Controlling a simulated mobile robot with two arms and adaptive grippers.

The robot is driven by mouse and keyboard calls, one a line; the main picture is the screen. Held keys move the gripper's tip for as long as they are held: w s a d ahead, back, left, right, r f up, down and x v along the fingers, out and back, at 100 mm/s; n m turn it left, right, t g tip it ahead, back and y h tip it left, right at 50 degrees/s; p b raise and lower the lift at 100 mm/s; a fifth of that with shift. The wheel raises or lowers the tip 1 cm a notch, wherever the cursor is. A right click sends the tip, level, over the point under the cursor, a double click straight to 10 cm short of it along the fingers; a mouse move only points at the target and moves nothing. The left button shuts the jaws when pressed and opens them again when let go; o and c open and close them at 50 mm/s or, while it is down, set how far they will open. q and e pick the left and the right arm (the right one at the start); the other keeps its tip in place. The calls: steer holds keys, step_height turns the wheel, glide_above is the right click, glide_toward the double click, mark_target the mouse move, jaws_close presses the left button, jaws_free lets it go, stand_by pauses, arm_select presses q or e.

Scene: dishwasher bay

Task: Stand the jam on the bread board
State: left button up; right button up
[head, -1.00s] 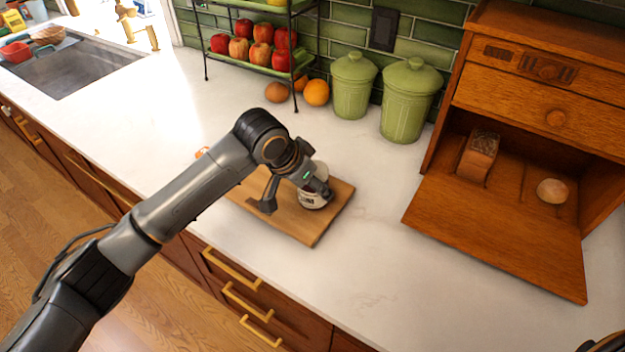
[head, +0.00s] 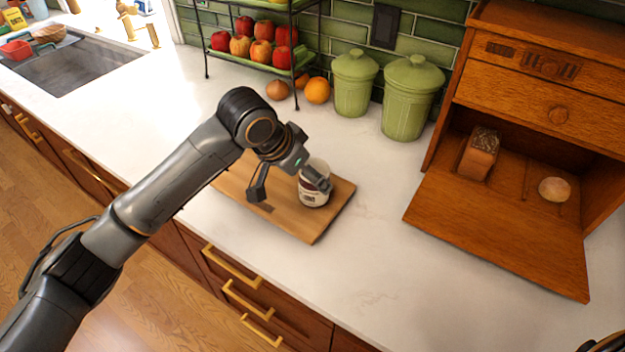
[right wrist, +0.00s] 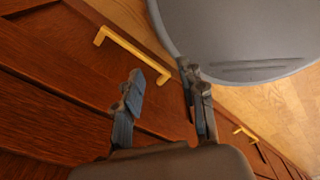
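The jam jar (head: 313,194), glass with a pale label, stands upright on the wooden bread board (head: 291,223), near the board's right end. My left gripper (head: 287,186) is open over the board. One finger is left of the jar and clear of it; the other overlaps the jar's upper right side, and I cannot tell if it touches. My right gripper (right wrist: 162,80) is open and empty in the right wrist view, in front of the cabinet fronts.
Green canisters (head: 408,98) and a fruit rack (head: 264,62) stand at the back. An open wooden bread box (head: 500,232) with a loaf (head: 479,155) and a roll (head: 554,189) is at the right. The counter (head: 385,255) between board and bread box is clear.

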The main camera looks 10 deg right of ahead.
arm_select(q)
steer(key=v, duration=0.8)
steer(key=shift+b, duration=0.35)
steer(key=shift+a+f, duration=0.1)
steer(key=shift+f, duration=0.05)
